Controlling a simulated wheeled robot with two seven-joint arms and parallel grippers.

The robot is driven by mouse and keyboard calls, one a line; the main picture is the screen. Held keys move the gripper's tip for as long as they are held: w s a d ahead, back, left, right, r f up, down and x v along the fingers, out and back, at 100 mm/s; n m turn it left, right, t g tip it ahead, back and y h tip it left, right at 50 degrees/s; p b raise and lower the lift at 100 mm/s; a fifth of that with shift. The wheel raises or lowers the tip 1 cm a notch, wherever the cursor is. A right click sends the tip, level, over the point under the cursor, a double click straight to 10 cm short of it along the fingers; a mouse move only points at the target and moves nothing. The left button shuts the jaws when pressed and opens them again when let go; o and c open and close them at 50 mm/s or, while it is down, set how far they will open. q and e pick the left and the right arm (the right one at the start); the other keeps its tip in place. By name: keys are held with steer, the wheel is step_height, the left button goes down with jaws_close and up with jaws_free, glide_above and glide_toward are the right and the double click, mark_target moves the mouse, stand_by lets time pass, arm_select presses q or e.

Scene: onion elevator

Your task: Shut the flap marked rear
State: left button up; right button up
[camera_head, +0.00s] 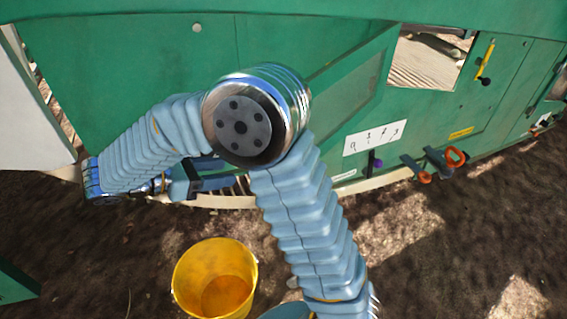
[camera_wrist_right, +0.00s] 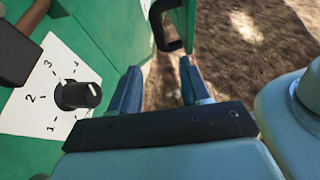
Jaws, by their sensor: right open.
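A green flap (camera_head: 345,82) stands out from the green machine (camera_head: 120,50), left of a square opening (camera_head: 428,62), in the head view. I cannot read any rear marking on it. My right gripper (camera_head: 215,175) is low by the machine's side, partly hidden by my arm. In the right wrist view its two fingers (camera_wrist_right: 160,72) are apart with nothing held between them. Just beyond them is a green panel edge with a black handle (camera_wrist_right: 158,25); I cannot tell which part this is. My left gripper does not show.
A black dial (camera_wrist_right: 78,95) on a white plate numbered 1 to 4 (camera_wrist_right: 35,95) is left of the fingers. A yellow bucket (camera_head: 205,262) stands on the ground. Levers, an orange ring (camera_head: 456,157) and a yellow handle (camera_head: 486,60) stick out on the right. Bare ground lies in front.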

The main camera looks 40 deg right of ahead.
steer(key=x, duration=0.9)
steer(key=r+b+x, duration=0.1)
steer(key=x, duration=0.3)
steer(key=shift+d, duration=0.5)
steer(key=shift+c, duration=0.3)
jaws_close()
